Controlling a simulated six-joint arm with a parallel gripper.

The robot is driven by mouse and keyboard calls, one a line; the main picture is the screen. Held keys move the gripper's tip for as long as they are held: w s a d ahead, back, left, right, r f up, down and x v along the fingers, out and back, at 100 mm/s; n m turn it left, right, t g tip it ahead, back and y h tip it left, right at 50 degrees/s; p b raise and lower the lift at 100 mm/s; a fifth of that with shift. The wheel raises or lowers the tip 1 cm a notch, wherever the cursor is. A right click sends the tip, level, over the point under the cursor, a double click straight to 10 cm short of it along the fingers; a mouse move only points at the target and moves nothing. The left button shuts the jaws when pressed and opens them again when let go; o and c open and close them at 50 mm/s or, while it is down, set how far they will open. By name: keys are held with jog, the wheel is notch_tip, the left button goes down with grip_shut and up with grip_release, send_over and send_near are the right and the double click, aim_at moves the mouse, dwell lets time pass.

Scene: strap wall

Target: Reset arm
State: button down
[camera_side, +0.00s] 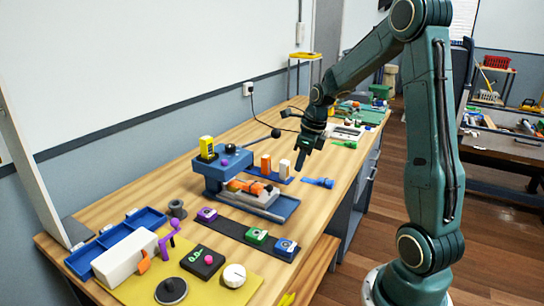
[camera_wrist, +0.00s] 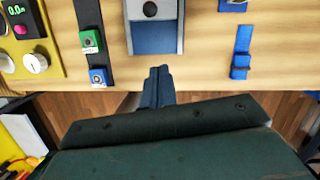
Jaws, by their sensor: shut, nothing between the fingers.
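My gripper (camera_side: 302,160) points down above the wooden workbench (camera_side: 330,205) in the side view, to the right of the blue machine. Its fingers are together with nothing between them. In the wrist view the closed fingers (camera_wrist: 158,84) show at the centre, over the bench's front edge. The blue machine (camera_side: 212,172) has a grey and blue bed (camera_side: 262,203) with an orange part on it. The end of that bed (camera_wrist: 155,38) lies ahead of the fingers in the wrist view. The fingers look apart from everything; their exact height is hard to tell.
A dark strip (camera_side: 236,231) carries purple, green and blue blocks. A yellow mat (camera_side: 215,285) holds a meter and a white dial. A blue tray (camera_side: 115,240) and white box (camera_side: 124,257) stand at left. A blue tool (camera_side: 318,182) lies near the front edge.

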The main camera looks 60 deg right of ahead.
jog(key=s+a+r+n+t, duration=0.1)
jog(key=s+a+r+n, duration=0.1)
jog(key=a+r+n, duration=0.45)
jog(key=s+a+r+n, duration=0.3)
jog(key=a+n, duration=0.4)
jog(key=n, duration=0.2)
jog(key=s+a+r+n+t, duration=0.1)
jog(key=s+a+n, duration=0.7)
jog(key=n, duration=1)
jog(key=s+r, duration=0.1)
jog(key=s, duration=0.2)
jog(key=shift+s+a+r+t+h, duration=0.2)
jog(key=shift+a+t+h, duration=0.1)
jog(key=shift+t, duration=0.1)
